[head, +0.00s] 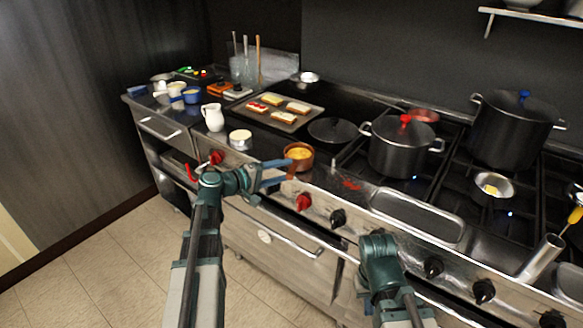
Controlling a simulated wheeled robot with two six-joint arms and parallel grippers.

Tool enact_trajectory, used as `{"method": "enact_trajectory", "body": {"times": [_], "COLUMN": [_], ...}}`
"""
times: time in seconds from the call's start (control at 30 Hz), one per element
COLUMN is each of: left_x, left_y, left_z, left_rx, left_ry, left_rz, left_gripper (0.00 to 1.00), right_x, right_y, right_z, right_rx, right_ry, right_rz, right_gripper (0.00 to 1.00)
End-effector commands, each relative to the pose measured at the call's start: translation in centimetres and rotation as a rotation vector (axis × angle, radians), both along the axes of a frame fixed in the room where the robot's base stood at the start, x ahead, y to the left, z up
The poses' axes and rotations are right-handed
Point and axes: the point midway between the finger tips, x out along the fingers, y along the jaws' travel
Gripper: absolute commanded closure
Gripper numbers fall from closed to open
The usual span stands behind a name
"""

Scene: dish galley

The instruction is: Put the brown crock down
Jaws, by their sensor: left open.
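The brown crock (305,163) is a small round pot with yellow contents. It appears upright at the front edge of the steel counter, left of the burners. A brown part like a handle points down toward my left gripper. My left gripper (284,173) is open, with its fingers pointing right, close to the crock's front left side. Whether a finger touches the crock or its handle cannot be told. My right arm's wrist (379,250) is low, in front of the stove controls; its fingers cannot be made out.
A white tub (240,139) and a white pitcher (213,117) stand left of the crock. A tray of toast (285,118) lies behind it. A dark pan (332,130) and a black pot with a red knob (397,148) are to the right. Knobs line the front.

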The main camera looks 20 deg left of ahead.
Motion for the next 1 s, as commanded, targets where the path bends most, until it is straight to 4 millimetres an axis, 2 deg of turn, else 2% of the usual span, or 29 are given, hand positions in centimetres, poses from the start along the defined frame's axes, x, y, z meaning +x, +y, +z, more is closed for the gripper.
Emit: {"method": "enact_trajectory", "body": {"times": [0.03, 0.2, 0.4, 0.77, 0.93, 1.0], "left_x": [-1.2, -3.9, -6.2, -7.3, -7.3, -7.3], "left_y": [0.8, 2.9, 4.7, 5.6, 5.5, 4.7], "left_z": [0.5, 1.2, 1.7, 1.8, 1.8, 1.6], "left_rx": [0.0, 0.0, -0.001, 0.0, 0.001, 0.015], "left_ry": [0.0, -0.002, -0.001, -0.002, 0.0, 0.011], "left_rz": [0.004, 0.004, 0.003, 0.0, -0.002, -0.02], "left_gripper": [0.37, 0.37, 0.37, 0.37, 0.37, 0.37], "right_x": [0.0, 0.0, 0.0, 0.0, 0.0, 0.0], "right_y": [0.0, 0.0, 0.0, 0.0, 0.0, 0.0], "right_z": [0.5, 1.2, 1.7, 1.8, 1.8, 2.0], "right_rx": [0.0, 0.0, 0.0, 0.0, 0.0, 0.0], "right_ry": [0.0, 0.0, 0.0, 0.0, 0.0, 0.0], "right_rz": [0.0, 0.0, 0.0, 0.0, 0.0, 0.0], "right_gripper": [1.0, 1.0, 1.0, 1.0, 1.0, 1.0]}}
